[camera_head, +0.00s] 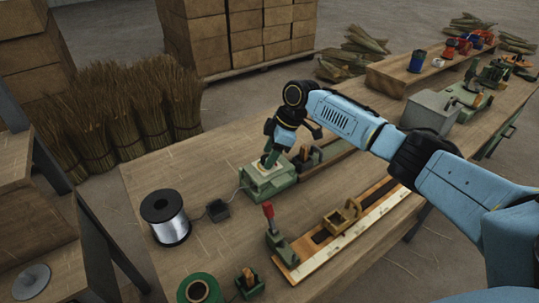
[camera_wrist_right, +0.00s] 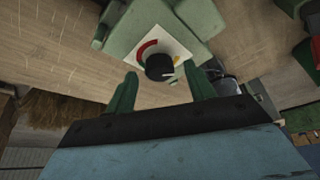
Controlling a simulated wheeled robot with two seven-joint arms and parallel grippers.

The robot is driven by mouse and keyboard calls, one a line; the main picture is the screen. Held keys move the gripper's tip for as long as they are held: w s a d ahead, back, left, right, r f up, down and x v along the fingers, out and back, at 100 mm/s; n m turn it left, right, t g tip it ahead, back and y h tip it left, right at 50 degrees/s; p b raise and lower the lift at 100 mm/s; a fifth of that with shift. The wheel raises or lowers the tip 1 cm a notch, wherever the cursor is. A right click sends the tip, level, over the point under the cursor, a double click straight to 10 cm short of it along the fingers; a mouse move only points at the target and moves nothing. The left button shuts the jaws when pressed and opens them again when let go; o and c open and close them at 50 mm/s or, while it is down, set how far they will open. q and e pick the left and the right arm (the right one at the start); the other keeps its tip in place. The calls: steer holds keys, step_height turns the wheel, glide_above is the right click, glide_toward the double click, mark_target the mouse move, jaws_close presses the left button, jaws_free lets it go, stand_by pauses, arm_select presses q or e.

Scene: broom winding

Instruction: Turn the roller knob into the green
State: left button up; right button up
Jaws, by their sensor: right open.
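The roller knob (camera_wrist_right: 160,67) is a round black knob with a white mark that points right in the right wrist view. It sits on a white dial plate (camera_wrist_right: 166,38) with a red arc at the left and a little yellow at the right; I cannot make out a green part. The plate is on a green box (camera_head: 268,184) on the bench. My right gripper (camera_head: 270,160) points down over this box. In the right wrist view its green fingers (camera_wrist_right: 161,75) are open, one on each side of the knob, with gaps visible. The knob is hidden in the head view. My left gripper is not in view.
A wire spool (camera_head: 170,222) and a small black block (camera_head: 218,210) stand left of the box. A red-handled lever (camera_head: 270,222) and a long wooden fixture (camera_head: 335,232) are in front. A green spool (camera_head: 199,289) is at the near edge. Broom bundles stand behind.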

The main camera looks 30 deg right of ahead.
steer(key=shift+a+f, duration=0.1)
steer(key=shift+f, duration=0.2)
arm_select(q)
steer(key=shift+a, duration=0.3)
